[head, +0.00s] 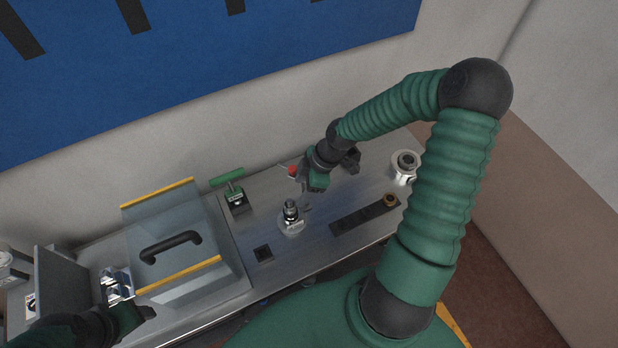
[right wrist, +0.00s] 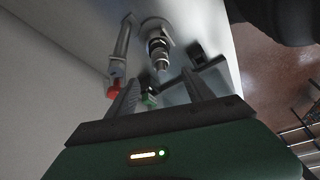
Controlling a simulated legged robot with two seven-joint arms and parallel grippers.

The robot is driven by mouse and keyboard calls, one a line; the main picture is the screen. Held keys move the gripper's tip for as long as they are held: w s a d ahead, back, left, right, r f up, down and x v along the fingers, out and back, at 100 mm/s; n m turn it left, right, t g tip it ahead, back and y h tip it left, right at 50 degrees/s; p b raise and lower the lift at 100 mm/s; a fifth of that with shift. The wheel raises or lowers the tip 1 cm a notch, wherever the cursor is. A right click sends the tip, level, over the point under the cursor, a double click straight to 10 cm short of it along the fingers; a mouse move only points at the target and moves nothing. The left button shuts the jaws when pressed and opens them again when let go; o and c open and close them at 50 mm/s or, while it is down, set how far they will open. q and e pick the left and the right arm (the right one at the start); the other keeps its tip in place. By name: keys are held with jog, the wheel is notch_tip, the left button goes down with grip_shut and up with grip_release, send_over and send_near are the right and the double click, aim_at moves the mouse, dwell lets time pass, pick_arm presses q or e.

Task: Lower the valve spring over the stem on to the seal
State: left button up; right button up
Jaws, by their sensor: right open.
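A small metal fixture (head: 292,228) stands upright on the bench with a stem-like post (head: 291,208) on it. In the right wrist view the post (right wrist: 159,52) has dark and bright rings around it; I cannot tell whether these are the valve spring, and the seal is not distinct. My right gripper (head: 305,196) is close beside the post, up and to its right. In the right wrist view its fingers (right wrist: 160,82) are apart with nothing clearly between them, pointing towards the post. My left gripper (head: 132,314) is at the lower left; its jaws are unclear.
A red-tipped part (head: 292,171) stands just behind the fixture. A dark strip (head: 358,217) with a brass-coloured ring (head: 390,200) and a white cup (head: 405,165) are to the right.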

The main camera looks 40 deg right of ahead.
jog(key=v, duration=0.6)
jog(key=shift+r, duration=0.4)
jog(key=shift+d, duration=0.1)
